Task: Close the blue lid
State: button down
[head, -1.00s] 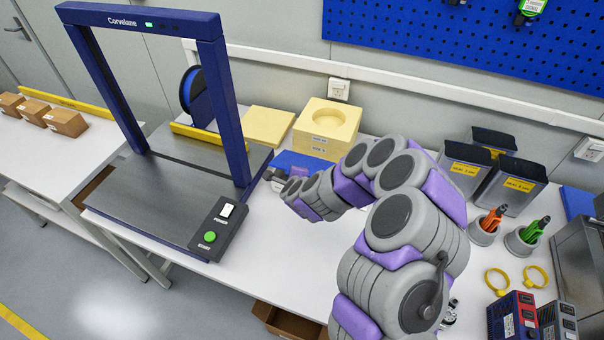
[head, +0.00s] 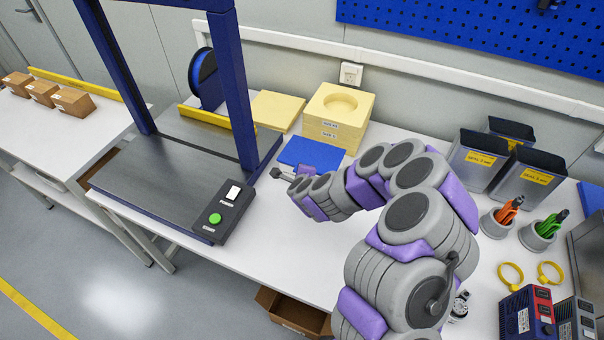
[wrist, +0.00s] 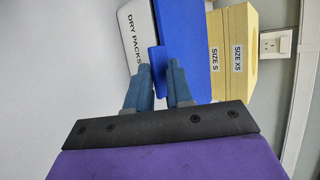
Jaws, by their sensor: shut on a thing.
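The blue lid (head: 314,152) lies behind my gripper in the head view, beside the yellow blocks. In the wrist view the lid (wrist: 185,45) is a flat blue panel along a white box (wrist: 136,35) marked DRY PACKS. A small blue tab (wrist: 158,72) stands out at the lid's near edge. My gripper (wrist: 160,80) has its two blue-grey fingers on either side of this tab and is shut on it. In the head view my gripper (head: 283,174) is small and partly hidden by my arm. I cannot tell whether a gap is left under the lid.
Yellow blocks (head: 338,112) marked with sizes stand right behind the lid. A dark blue frame machine (head: 165,185) with a green button stands to the left. Grey bins (head: 480,158) and cups stand to the right. The bench front (head: 265,240) is clear.

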jog(key=c, duration=1.5)
grip_release()
jog(key=shift+o, duration=1.3)
jog(key=shift+w+f, duration=0.1)
jog(key=shift+w, duration=0.1)
jog(key=shift+s+a, duration=0.1)
jog(key=p+v, duration=0.5)
jog(key=v, duration=0.1)
jog(key=shift+s+r, duration=0.15)
jog(key=shift+r, duration=0.3)
jog(key=p+v, duration=1)
jog(key=p, duration=1.2)
jog(key=shift+s, duration=0.35)
